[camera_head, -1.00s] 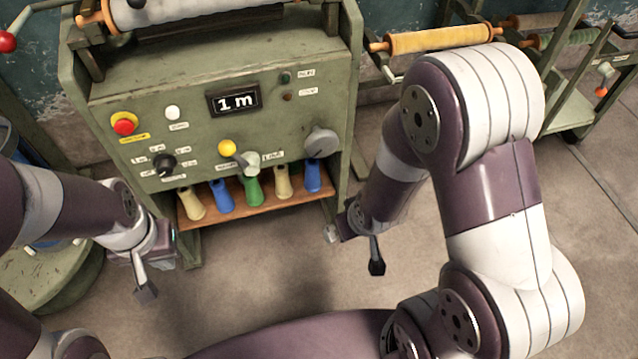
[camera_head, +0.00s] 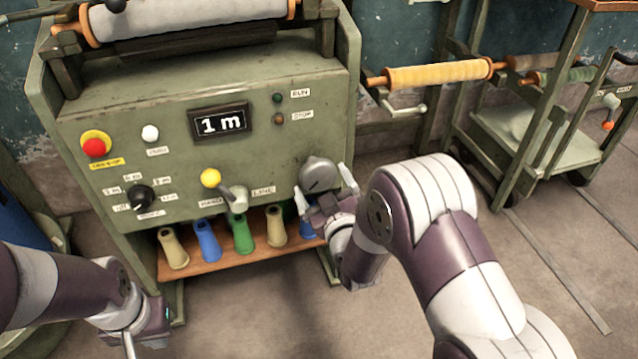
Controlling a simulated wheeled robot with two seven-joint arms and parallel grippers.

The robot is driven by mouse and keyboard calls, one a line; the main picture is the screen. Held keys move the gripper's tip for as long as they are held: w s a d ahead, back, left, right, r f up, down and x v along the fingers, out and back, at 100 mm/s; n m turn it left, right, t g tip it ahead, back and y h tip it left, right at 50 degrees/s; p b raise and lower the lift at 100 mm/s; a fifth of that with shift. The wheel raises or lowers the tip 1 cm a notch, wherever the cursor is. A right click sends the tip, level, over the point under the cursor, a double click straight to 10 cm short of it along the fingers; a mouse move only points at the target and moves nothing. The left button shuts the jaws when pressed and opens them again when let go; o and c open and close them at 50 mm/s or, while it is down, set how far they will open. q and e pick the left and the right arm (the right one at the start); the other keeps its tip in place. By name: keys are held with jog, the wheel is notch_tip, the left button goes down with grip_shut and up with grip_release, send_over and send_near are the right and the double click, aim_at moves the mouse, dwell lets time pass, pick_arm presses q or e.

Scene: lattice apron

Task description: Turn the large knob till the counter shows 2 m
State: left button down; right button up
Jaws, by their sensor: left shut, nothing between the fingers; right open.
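The counter (camera_head: 221,122) on the green machine panel reads "1 m". The large grey round knob (camera_head: 319,175) is at the panel's lower right. My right gripper (camera_head: 324,191) is open in front of it, one finger at the knob's lower left and the other at its right side. I cannot tell whether the fingers touch it. My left gripper (camera_head: 129,345) is shut and empty at the bottom left, apart from the panel and partly cut off by the frame's lower edge.
A smaller black selector knob (camera_head: 140,198), a red button (camera_head: 94,147), a yellow button (camera_head: 210,178) and a grey lever (camera_head: 235,198) share the panel. Several coloured spools stand on the wooden shelf (camera_head: 205,264) below. A rack with a yellow roll (camera_head: 438,75) is at the right.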

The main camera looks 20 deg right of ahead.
jog(key=shift+w, duration=1.45)
jog(key=c, duration=0.8)
jog(key=shift+a, duration=0.1)
jog(key=shift+m, duration=0.3)
jog(key=m, duration=0.6)
jog(key=shift+p, duration=0.35)
jog(key=m, duration=0.4)
jog(key=shift+m+p, duration=0.35)
jog(key=shift+m, duration=0.05)
jog(key=shift+f+m, duration=0.1)
jog(key=shift+m, duration=1.6)
